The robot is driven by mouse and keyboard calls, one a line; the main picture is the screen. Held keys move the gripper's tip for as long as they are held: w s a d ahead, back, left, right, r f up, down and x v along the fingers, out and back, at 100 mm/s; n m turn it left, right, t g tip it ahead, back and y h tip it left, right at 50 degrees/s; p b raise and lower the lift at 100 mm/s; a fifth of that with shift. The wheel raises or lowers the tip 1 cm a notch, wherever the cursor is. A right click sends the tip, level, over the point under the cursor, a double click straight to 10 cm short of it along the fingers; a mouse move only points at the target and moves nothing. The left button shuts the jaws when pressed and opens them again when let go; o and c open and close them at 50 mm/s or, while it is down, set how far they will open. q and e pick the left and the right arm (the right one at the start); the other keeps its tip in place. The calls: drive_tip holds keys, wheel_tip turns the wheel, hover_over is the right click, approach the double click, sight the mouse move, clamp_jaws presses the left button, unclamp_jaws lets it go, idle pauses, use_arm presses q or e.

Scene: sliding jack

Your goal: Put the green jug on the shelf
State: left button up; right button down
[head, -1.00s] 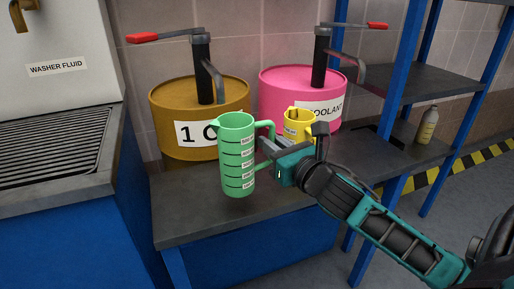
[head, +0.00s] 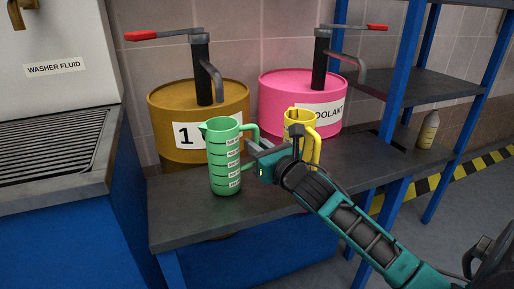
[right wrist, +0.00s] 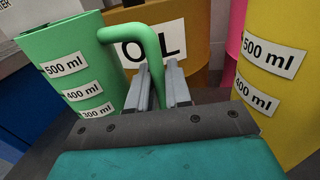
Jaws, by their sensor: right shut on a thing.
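The green jug (head: 224,160) has black measuring lines and stands upright at the bench's left part, in front of the brown drum. I cannot tell whether its base touches the bench. My right gripper (head: 258,150) is at the jug's right side, shut on its handle. In the right wrist view the handle (right wrist: 150,50) runs down between the two fingers (right wrist: 158,85). The shelf unit (head: 432,87) with blue posts and dark boards is at the right. My left gripper is not in view.
A yellow jug (head: 300,122) stands close behind my right gripper. A brown drum (head: 170,108) and a pink drum (head: 285,90) with pumps stand behind. A bottle (head: 428,130) is at the right. The grey bench (head: 180,215) is clear at front left.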

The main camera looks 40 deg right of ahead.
drive_tip(key=c, duration=1.5)
unclamp_jaws()
drive_tip(key=shift+f, duration=0.1)
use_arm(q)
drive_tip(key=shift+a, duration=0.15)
use_arm(e)
drive_tip(key=o, duration=0.4)
drive_tip(key=shift+o, duration=0.2)
use_arm(q)
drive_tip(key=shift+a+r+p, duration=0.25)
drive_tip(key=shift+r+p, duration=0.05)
drive_tip(key=shift+p, duration=0.6)
use_arm(e)
drive_tip(key=s, duration=1.2)
drive_tip(key=shift+a, duration=0.2)
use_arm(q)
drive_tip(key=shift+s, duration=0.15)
